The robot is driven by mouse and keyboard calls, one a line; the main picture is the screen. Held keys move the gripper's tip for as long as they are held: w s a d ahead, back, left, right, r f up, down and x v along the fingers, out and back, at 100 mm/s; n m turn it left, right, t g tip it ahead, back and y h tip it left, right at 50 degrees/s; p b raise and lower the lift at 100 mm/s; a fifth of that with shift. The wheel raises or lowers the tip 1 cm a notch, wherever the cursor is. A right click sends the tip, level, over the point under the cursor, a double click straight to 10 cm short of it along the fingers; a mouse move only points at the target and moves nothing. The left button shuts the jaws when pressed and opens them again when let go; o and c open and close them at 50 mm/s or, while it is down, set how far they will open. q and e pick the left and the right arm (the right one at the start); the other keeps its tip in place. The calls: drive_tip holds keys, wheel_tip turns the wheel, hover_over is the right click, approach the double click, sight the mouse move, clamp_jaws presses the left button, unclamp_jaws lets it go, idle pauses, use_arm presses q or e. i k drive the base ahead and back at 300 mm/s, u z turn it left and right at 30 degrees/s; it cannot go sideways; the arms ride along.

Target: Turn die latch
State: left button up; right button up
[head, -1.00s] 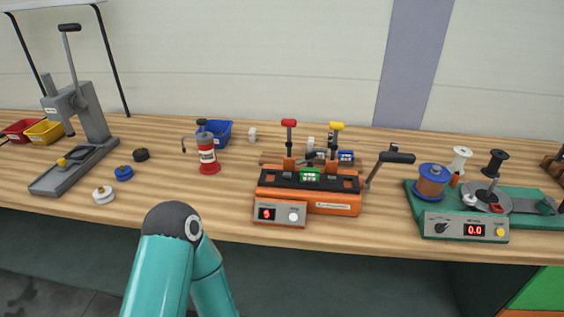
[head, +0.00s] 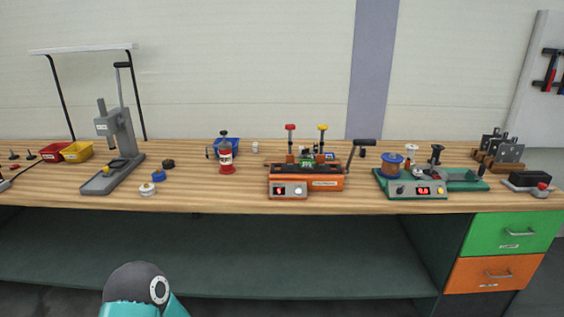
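No part labelled as a die latch can be made out at this distance. An orange machine (head: 325,184) with a dark top stands in the middle of the bench. It has a red-knobbed lever (head: 290,128), a yellow-knobbed lever (head: 322,128), a black-handled crank (head: 365,142) on its right and a grey control box (head: 288,190) in front. A green device (head: 465,185) with a control panel and spools stands to its right. A teal and dark arm link of mine shows at the bottom left. Neither gripper is in view.
A red can (head: 226,162) stands left of the orange machine. Green (head: 512,235) and orange drawers (head: 495,274) are below right.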

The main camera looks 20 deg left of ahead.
sight(306, 152)
drive_tip(key=u, duration=0.2)
drive_tip(key=k, duration=0.3)
drive_tip(key=u, duration=0.7)
drive_tip(key=i, duration=0.75)
drive_tip(key=u, duration=0.1)
